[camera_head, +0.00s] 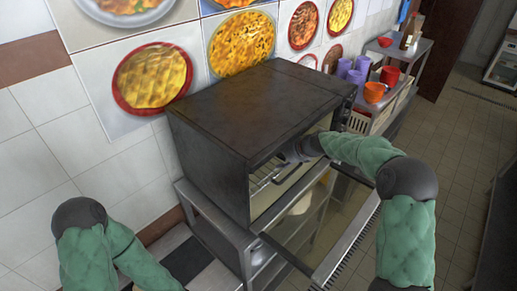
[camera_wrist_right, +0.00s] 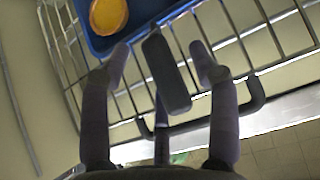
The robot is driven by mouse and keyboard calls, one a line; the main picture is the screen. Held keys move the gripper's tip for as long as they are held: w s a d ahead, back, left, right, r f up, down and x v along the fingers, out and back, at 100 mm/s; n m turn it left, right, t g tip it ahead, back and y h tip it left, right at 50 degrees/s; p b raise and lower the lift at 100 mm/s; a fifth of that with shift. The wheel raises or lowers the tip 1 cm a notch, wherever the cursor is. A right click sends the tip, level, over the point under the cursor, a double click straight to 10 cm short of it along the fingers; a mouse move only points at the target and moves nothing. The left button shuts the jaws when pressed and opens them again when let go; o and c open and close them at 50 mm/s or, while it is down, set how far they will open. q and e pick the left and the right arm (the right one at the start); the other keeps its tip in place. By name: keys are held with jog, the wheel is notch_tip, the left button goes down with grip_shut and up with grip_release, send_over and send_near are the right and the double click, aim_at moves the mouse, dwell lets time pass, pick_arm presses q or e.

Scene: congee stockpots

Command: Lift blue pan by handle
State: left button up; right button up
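The blue pan (camera_wrist_right: 150,10) lies on a wire rack in the right wrist view, with a round yellow-orange food item in it. Its dark handle (camera_wrist_right: 166,78) points toward my right gripper (camera_wrist_right: 162,62). In the head view my right gripper (camera_head: 284,158) reaches into the front of the dark oven (camera_head: 243,110); the pan is hidden there. My left arm shows at the lower left, but its gripper is out of frame.
The oven door (camera_head: 325,225) hangs open below my right forearm. The wire rack (camera_wrist_right: 235,40) surrounds the pan. A side table with purple cups (camera_head: 355,75) and orange and red pots (camera_head: 374,92) stands beyond the oven.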

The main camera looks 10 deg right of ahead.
grip_shut()
jog(key=shift+r+p, duration=0.4)
dwell(0.4)
jog(key=shift+d, duration=0.1)
